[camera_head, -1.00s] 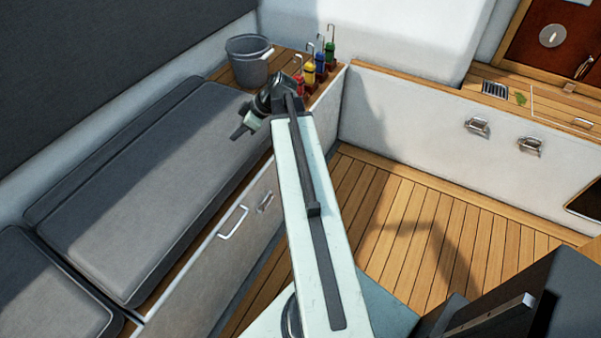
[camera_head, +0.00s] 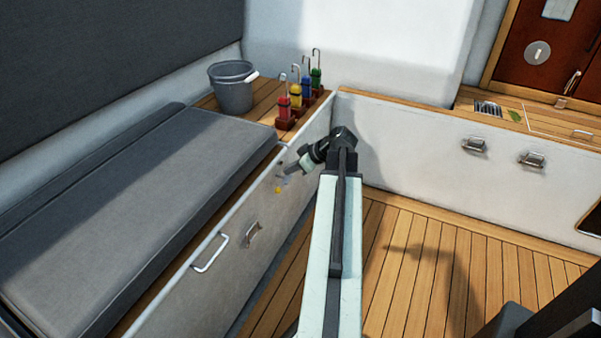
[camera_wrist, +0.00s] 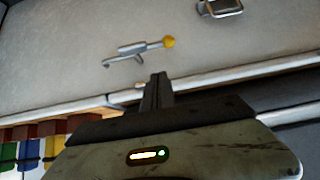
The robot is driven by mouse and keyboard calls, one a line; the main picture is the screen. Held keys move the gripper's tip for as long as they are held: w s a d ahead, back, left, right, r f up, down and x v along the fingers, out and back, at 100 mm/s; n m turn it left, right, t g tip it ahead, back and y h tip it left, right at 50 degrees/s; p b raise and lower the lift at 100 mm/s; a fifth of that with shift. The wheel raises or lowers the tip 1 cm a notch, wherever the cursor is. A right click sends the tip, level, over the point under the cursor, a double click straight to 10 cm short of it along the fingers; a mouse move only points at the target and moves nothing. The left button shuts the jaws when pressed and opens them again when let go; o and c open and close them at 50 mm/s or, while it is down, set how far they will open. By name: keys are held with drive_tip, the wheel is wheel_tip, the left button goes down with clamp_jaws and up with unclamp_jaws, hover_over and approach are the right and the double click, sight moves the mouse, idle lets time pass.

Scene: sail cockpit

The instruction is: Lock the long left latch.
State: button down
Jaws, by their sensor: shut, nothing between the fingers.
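The long latch (camera_head: 284,181) is a slim metal bolt with a yellow knob on the grey front of the left bench. In the wrist view the latch (camera_wrist: 138,48) lies lengthwise on the panel, with its knob at the right end. My gripper (camera_head: 288,169) is shut and empty beside the latch and partly covers it in the head view. In the wrist view the shut fingers (camera_wrist: 157,78) point at the panel just below the latch. A gap seems to remain; contact cannot be told.
A short metal latch (camera_head: 252,235) and a white handle (camera_head: 211,254) are on the same bench front. Coloured bottles (camera_head: 300,95) and a grey bucket (camera_head: 232,87) stand on the bench top. The wooden floor (camera_head: 420,250) is clear.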

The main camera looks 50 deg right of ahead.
sight(286, 180)
drive_tip(key=f+b, duration=0.1)
drive_tip(key=f, duration=0.1)
drive_tip(key=w+f+b, duration=0.1)
drive_tip(key=f+b, duration=0.1)
drive_tip(key=w+f+b, duration=0.1)
drive_tip(key=f+b, duration=0.1)
drive_tip(key=shift+a+f, duration=0.1)
drive_tip(key=shift+a, duration=0.15)
